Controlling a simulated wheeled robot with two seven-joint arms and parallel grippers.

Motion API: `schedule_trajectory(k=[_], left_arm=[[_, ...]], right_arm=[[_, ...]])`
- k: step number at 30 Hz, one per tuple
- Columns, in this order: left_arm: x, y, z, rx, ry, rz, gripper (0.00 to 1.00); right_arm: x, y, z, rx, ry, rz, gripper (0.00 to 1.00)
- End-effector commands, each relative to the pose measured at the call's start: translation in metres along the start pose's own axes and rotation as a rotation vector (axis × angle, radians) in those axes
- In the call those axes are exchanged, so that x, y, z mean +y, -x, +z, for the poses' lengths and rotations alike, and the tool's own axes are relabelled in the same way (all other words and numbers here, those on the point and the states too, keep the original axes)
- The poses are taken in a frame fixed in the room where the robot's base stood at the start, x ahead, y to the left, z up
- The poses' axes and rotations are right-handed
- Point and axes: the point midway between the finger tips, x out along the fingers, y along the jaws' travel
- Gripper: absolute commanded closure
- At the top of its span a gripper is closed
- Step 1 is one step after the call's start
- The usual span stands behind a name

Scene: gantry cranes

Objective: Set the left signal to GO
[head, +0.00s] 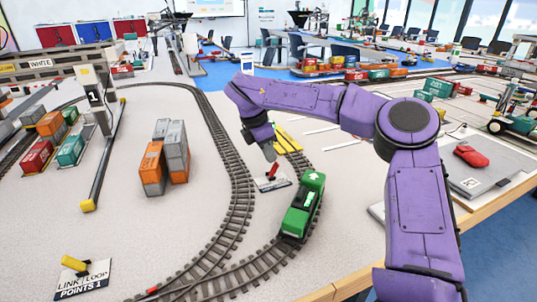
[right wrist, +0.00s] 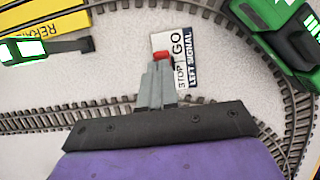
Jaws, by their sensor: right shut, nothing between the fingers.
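The left signal is a small plate (head: 265,184) on the white board inside the track loop, with a red lever (head: 272,171). In the right wrist view its label (right wrist: 189,62) reads STOP, GO and LEFT SIGNAL, and the red lever tip (right wrist: 161,56) shows just beyond my fingertips. My right gripper (head: 270,153) is shut and empty, pointing down at the lever from above; its fingers (right wrist: 160,70) partly hide the lever and plate. I cannot tell whether they touch the lever, or which side it leans to. My left gripper is out of view.
A green locomotive (head: 303,205) stands on the track close to the right of the signal. A yellow rerail piece (head: 288,140) lies behind it. Orange and grey containers (head: 152,168) stand to the left. The LINK LOOP POINTS 1 lever (head: 75,264) is at the front left.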

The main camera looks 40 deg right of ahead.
Motion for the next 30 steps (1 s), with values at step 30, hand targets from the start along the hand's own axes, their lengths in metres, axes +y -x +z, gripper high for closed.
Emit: schedule_trajectory(k=[30], left_arm=[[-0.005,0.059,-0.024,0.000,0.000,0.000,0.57]], right_arm=[[-0.002,0.098,0.010,-0.001,-0.003,0.001,1.00]])
